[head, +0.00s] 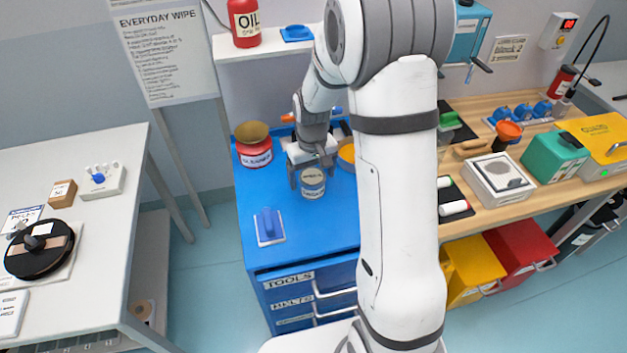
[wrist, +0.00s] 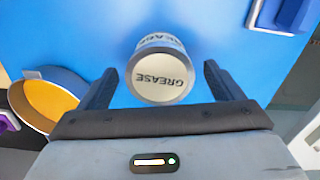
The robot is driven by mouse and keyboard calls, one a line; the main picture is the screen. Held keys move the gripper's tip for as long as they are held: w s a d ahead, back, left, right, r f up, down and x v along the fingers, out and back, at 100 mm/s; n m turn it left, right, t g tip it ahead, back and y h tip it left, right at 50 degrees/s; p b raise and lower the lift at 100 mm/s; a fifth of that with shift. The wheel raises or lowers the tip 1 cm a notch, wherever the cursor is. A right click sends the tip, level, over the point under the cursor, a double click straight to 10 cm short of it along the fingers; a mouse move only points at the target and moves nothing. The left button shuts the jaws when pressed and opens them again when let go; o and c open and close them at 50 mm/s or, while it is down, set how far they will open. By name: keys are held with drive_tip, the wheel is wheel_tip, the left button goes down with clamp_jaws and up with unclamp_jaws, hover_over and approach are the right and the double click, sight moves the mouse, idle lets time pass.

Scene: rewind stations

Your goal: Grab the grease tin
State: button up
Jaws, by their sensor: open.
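In the wrist view the lid of the grease tin (wrist: 160,80) reads GREASE. My gripper (head: 311,178) is over the tin from behind. In the wrist view my gripper (wrist: 158,84) is open, with one dark finger on each side of the tin. Gaps show between the fingers and the tin, and nothing is held.
An orange-lined bowl (wrist: 50,100) is close by, partly hidden by my arm in the head view. A blue block on a pale plate (head: 269,226) lies at the front left. The cabinet's front right is clear.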

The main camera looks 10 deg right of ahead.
wheel_tip(320, 180, down, 2)
drive_tip(key=shift+f, duration=0.15)
drive_tip(key=c, duration=1.2)
